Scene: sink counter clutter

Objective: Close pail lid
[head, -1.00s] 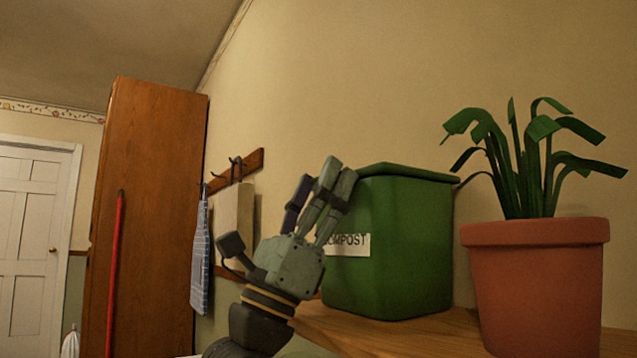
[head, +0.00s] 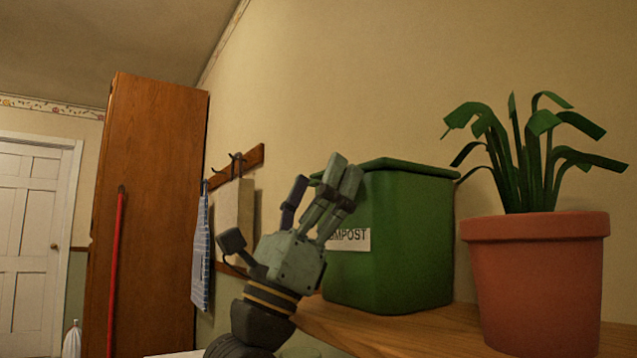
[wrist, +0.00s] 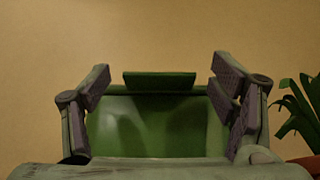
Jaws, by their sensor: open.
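The green compost pail (head: 405,245) stands on a wooden shelf against the wall, with a white label on its front. Its green lid (head: 405,167) shows as a dark edge along the top in the head view; I cannot tell whether it is fully seated. My gripper (head: 318,185) points up in front of the pail's left side and hides part of the label. In the wrist view my gripper (wrist: 160,90) is open and empty, its fingers at left and right. A green surface of the pail (wrist: 155,128) and a dark green flat piece show between them.
A terracotta pot (head: 535,275) with a leafy plant (head: 535,140) stands right of the pail on the wooden shelf (head: 400,332). A rack with hooks, a board (head: 235,215) and a blue cloth (head: 201,255) hang to the left. A tall wooden cabinet (head: 150,215) stands farther left.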

